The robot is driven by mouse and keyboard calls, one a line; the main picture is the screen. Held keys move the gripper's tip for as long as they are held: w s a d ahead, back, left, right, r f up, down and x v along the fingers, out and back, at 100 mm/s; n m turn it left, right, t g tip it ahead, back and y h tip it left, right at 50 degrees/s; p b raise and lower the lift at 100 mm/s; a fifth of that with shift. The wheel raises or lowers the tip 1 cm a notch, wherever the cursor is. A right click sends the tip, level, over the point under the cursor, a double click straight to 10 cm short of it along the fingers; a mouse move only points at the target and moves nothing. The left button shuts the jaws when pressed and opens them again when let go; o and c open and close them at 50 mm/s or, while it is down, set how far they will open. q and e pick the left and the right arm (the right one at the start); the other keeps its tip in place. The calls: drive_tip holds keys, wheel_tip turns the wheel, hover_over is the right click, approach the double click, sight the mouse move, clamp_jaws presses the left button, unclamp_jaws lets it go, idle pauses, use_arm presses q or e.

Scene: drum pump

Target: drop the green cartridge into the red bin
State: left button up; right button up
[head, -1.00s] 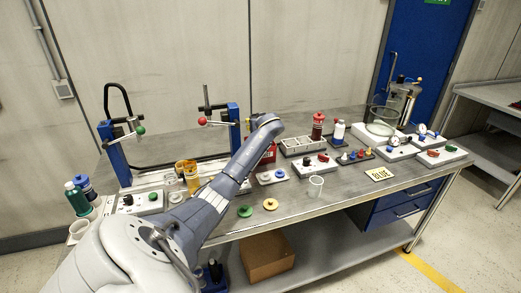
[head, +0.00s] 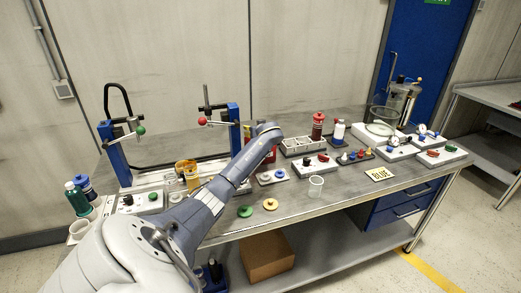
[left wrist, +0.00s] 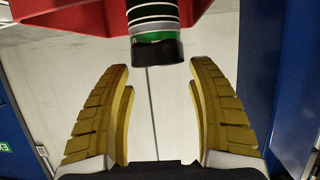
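The red bin (head: 270,157) stands at the middle of the bench in the head view, partly hidden by my left arm. Its red wall (left wrist: 60,14) fills the upper part of the left wrist view. A dark cylinder with green and white bands, the green cartridge (left wrist: 155,38), shows at the top centre of that view, in front of the red. Its far end is cut off by the frame. My left gripper (left wrist: 159,66) has its yellow fingers spread apart, with the cartridge's black end just beyond the fingertips. The arm hides this gripper's fingers in the head view. My right gripper is not seen.
A blue frame (head: 236,118) with a red-knobbed lever stands behind my arm. A grey rack (head: 302,146), a clear cup (head: 316,186) and small parts trays lie to the right.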

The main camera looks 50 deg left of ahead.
use_arm(q)
drive_tip(key=shift+o, duration=0.6)
drive_tip(key=shift+s+d+r, duration=0.15)
drive_tip(key=shift+s+d, duration=0.05)
drive_tip(key=shift+d, duration=0.35)
drive_tip(key=v, duration=1)
drive_tip(key=shift+s+d+r, duration=0.25)
